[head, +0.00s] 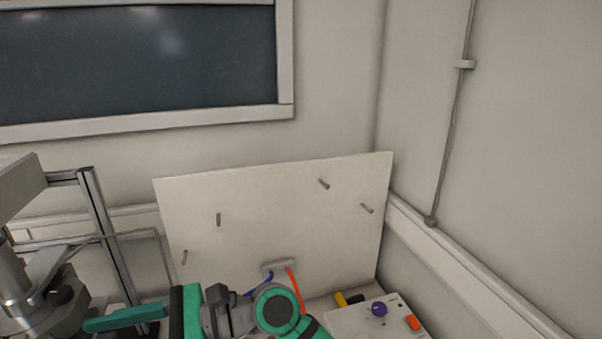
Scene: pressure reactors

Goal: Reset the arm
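Green, grey and black links of my own arm show at the bottom centre of the head view, cut off by the lower edge. A round joint with a green ring faces the camera. The fingers of my gripper do not show, so I cannot see whether it is open or holds anything.
A metal reactor apparatus (17,281) on a frame (104,232) stands at left. A pale board (300,219) with several pegs leans at the back. A white control box (350,320) with a purple knob (379,309) and orange switch (413,322) sits right of my arm.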

